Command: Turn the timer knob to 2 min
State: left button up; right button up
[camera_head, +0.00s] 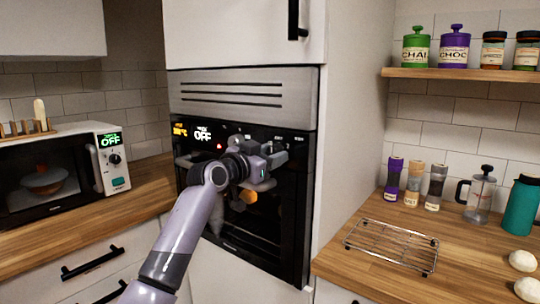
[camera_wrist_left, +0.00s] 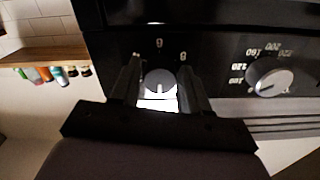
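The built-in oven has a black control panel (camera_head: 297,148) with lit displays at its left end. My left gripper (camera_head: 272,153) is at the right part of this panel and hides some of its knobs. In the left wrist view, turned upside down, a round grey knob (camera_wrist_left: 160,81) lies between the two fingers of my left gripper (camera_wrist_left: 162,88). Small marks surround this knob. The fingers stand apart, one on each side of it; I cannot tell whether they touch it. A second knob (camera_wrist_left: 270,78), with larger numbers, is to the right there. My right gripper is not in view.
A microwave (camera_head: 112,160) stands on the left counter. The oven door (camera_head: 285,215) is below the panel, partly behind my left arm. The right counter holds a wire rack (camera_head: 392,246), spice jars (camera_head: 412,184), a French press (camera_head: 481,192) and a teal bottle (camera_head: 520,206).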

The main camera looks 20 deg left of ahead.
pick_arm(q)
jog(key=c, duration=0.6)
jog(key=shift+o, duration=0.2)
jog(key=shift+m, duration=0.4)
jog(key=shift+a+m+b, duration=0.1)
jog(key=shift+m+b, duration=0.3)
jog(key=shift+m, duration=1.4)
jog(key=m+p, duration=0.1)
jog(key=m, duration=0.2)
jog(key=shift+r+m, duration=0.1)
jog(key=shift+m, duration=0.2)
jog(key=shift+m+p, duration=1.25)
jog(key=shift+m, duration=0.65)
